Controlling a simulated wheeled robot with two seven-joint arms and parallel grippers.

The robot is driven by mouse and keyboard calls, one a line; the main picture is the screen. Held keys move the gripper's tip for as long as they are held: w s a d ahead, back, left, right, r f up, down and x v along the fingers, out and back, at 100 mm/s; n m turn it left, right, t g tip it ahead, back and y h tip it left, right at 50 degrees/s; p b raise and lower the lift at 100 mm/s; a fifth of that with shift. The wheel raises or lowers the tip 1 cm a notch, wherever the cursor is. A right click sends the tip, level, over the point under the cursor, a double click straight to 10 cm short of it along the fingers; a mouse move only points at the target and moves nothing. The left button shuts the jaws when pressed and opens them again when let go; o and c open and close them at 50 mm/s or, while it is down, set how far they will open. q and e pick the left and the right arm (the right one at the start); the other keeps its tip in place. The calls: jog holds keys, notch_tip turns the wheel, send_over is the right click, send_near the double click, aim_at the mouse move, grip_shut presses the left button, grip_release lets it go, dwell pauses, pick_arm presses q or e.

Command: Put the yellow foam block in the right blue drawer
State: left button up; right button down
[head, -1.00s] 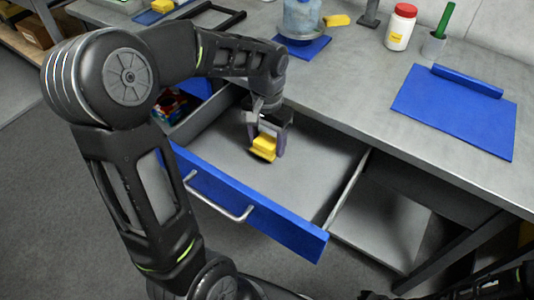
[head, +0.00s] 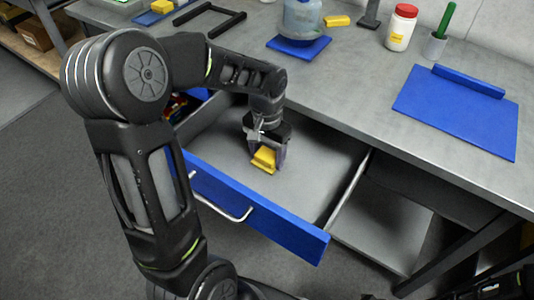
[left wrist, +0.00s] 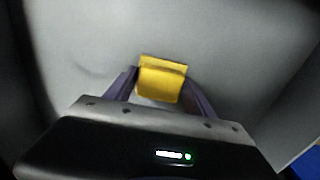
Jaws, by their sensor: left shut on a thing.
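My left gripper (head: 267,152) is shut on the yellow foam block (head: 263,160) and points down inside the open blue-fronted drawer (head: 250,212). In the left wrist view the block (left wrist: 161,80) sits between the two fingertips, with the grey drawer floor (left wrist: 225,60) behind it. The block is low over the floor; I cannot tell whether it touches. The drawer is pulled well out, and its floor is otherwise bare where it shows. My right gripper cannot be made out in these views.
The grey bench top (head: 365,90) lies above the drawer. On it are a blue mat (head: 455,115), a white bottle with a red lid (head: 400,28), a clear container (head: 302,18) and another yellow block (head: 337,20). A second compartment with coloured items (head: 176,105) is left of the drawer.

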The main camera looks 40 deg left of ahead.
aim_at(267, 154)
pick_arm(q)
jog(key=o, duration=1.4)
jog(key=shift+r, duration=0.35)
notch_tip(267, 154, up, 12)
jog(key=p, duration=0.2)
jog(key=shift+f, duration=0.2)
